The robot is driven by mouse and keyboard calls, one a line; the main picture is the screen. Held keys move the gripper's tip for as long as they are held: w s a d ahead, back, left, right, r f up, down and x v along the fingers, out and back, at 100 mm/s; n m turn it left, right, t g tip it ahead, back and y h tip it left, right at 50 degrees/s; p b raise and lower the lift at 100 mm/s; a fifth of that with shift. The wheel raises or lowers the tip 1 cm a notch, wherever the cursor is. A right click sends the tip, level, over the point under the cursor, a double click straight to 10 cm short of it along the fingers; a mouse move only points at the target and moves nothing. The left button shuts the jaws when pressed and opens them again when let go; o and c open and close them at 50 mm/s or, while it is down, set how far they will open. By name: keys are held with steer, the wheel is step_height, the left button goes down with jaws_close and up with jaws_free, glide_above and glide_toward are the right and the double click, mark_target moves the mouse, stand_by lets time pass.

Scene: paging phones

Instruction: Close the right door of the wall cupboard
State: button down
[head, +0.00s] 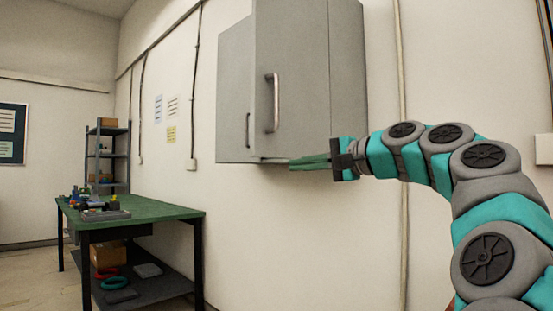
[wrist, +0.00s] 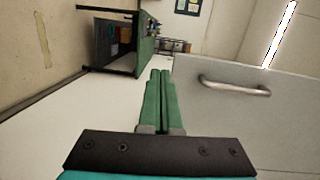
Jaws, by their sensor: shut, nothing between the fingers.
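The grey wall cupboard (head: 347,70) hangs on the wall in the head view. Its right door (head: 300,60) stands partly open, its free left edge swung out in front of the left door (head: 234,90). The right door carries a bar handle (head: 272,103). My gripper (head: 291,163) is shut and empty, its green fingers pointing left at the door's lower edge. In the wrist view the fingers (wrist: 160,73) lie together beside a grey door panel (wrist: 215,120) with a bar handle (wrist: 235,88). I cannot tell whether they touch it. The cupboard's inside is hidden.
A green-topped workbench (head: 150,212) with small items stands at the lower left. A shelf rack (head: 108,152) is behind it. The wall below the cupboard is bare. A vertical conduit (head: 401,60) runs right of the cupboard.

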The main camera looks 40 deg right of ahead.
steer(key=m+t+h, duration=0.1)
glide_toward(267, 155)
steer(key=w, duration=0.6)
steer(key=shift+a+f, duration=0.2)
steer(key=shift+a, duration=0.2)
steer(key=shift+w+a, duration=0.1)
steer(key=shift+w, duration=0.3)
